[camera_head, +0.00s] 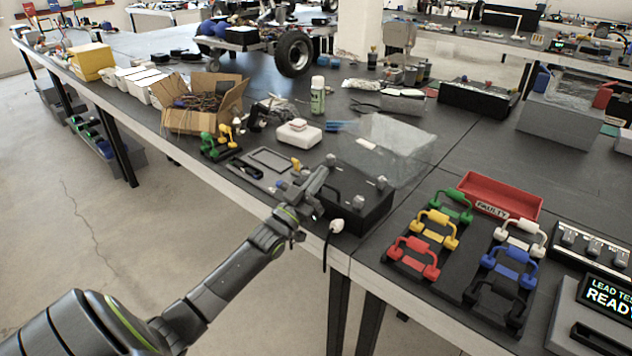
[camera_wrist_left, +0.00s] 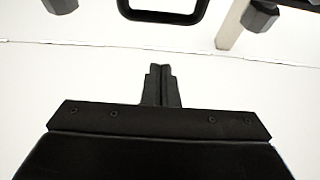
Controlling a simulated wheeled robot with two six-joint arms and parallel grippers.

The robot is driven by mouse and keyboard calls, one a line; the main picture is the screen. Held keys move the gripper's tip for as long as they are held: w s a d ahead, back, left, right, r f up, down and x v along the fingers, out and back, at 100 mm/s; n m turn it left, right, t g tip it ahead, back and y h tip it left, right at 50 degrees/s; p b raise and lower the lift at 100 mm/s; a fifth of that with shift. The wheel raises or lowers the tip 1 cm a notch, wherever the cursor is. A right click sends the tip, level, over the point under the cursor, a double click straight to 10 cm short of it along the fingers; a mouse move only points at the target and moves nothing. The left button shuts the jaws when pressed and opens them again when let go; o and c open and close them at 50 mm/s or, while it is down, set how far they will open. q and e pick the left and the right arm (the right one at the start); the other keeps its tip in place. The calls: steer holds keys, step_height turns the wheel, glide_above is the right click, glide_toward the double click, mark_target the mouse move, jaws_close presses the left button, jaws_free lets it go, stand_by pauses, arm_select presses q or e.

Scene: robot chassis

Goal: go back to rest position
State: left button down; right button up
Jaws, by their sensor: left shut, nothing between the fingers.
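My left arm reaches in from the lower left of the head view. Its gripper (camera_head: 322,172) is over the front of a black case (camera_head: 372,212) with a raised clear lid (camera_head: 385,150). In the left wrist view my left gripper (camera_wrist_left: 160,72) is shut with nothing between its fingers. A black handle-like loop (camera_wrist_left: 160,12) and grey knobs (camera_wrist_left: 258,16) show beyond the fingertips, apart from them. I cannot tell from the head view whether the gripper touches the case. My right gripper is not in view.
Right of the case are racks of coloured handled leads (camera_head: 436,228), a red FAULTY bin (camera_head: 500,196) and a lead tester (camera_head: 604,296). To the left are a black tray (camera_head: 262,160), a white box (camera_head: 299,134) and a cardboard box (camera_head: 190,120). Open floor lies left of the bench.

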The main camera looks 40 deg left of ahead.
arm_select(q)
steer(key=d+f+b+v, duration=0.1)
steer(key=v, duration=0.9)
steer(key=s+a+f+n+g+y+p, duration=0.1)
steer(key=a+f+g+y, duration=0.15)
steer(key=f, duration=0.55)
steer(key=s+a+f+n+g+y+p, duration=0.1)
steer(key=f+g, duration=0.2)
steer(key=f, duration=0.5)
steer(key=s+f+g+p, duration=0.1)
steer(key=s+f+g, duration=0.3)
steer(key=f, duration=0.5)
steer(key=s+f+g+p, duration=0.1)
steer(key=s+f+g, duration=0.1)
steer(key=s+f, duration=0.45)
steer(key=s+d+f+g+p, duration=0.1)
steer(key=s+d+f+g, duration=0.2)
steer(key=s+f, duration=0.3)
steer(key=s+d+f+g+p, duration=0.1)
steer(key=s+d+f+g, duration=0.3)
steer(key=s, duration=1)
steer(key=s+d+f+g+p, duration=0.1)
steer(key=s+d+f+g, duration=0.2)
steer(key=s+d+f, duration=0.2)
steer(key=s+f, duration=0.3)
steer(key=s, duration=0.2)
steer(key=shift+s+d+f, duration=0.2)
steer(key=shift+s, duration=0.2)
steer(key=shift+w+h, duration=0.1)
steer(key=shift+h, duration=0.15)
